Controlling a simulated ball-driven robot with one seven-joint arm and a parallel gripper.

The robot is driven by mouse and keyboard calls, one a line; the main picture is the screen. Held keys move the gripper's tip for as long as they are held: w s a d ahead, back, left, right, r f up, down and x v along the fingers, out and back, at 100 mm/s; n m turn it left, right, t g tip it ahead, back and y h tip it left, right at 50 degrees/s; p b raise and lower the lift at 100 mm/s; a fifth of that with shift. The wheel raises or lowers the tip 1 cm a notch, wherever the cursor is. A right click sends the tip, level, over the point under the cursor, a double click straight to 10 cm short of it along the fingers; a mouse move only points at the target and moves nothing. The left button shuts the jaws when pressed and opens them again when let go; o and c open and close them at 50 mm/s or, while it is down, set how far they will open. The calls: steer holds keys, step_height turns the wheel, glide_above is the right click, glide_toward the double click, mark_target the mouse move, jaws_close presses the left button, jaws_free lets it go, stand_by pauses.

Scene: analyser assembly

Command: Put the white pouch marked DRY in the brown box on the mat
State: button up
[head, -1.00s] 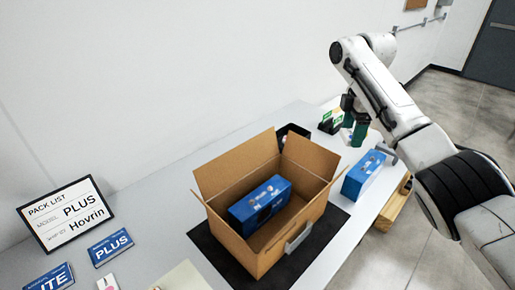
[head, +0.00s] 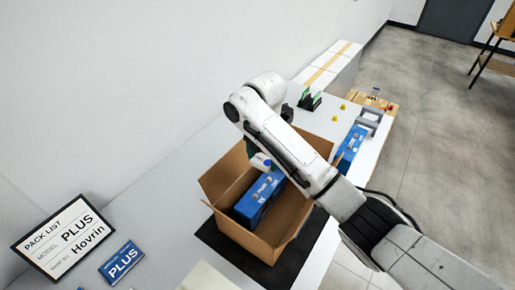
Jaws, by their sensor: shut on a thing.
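The brown box (head: 283,249) stands open on the dark mat (head: 226,247), its flaps spread. A blue carton (head: 259,196) lies inside it. My gripper (head: 254,152), mostly hidden behind my arm, is over the back left part of the box. It is shut on a small white thing with a blue patch, apparently the white pouch (head: 261,162), just above the back end of the blue carton. The DRY mark cannot be read here, and the fingertips are largely covered.
Another blue carton (head: 351,146) lies on the table right of the box. A black and green holder (head: 310,101) and white cartons with brown tape (head: 330,64) are farther back. A framed pack list (head: 62,238) and a blue PLUS card (head: 121,262) are at the left.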

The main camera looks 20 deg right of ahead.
steer(key=b, duration=0.1)
glide_above(262, 188)
step_height(262, 188, down, 8)
steer(key=shift+d+f, duration=0.1)
steer(key=shift+f+b, duration=1.1)
steer(key=shift+f, duration=0.4)
steer(key=shift+f, duration=0.25)
stand_by(0.4)
steer(key=o, duration=1.1)
steer(key=shift+r, duration=0.15)
steer(key=shift+r+p, duration=1.45)
steer(key=shift+r, duration=4.45)
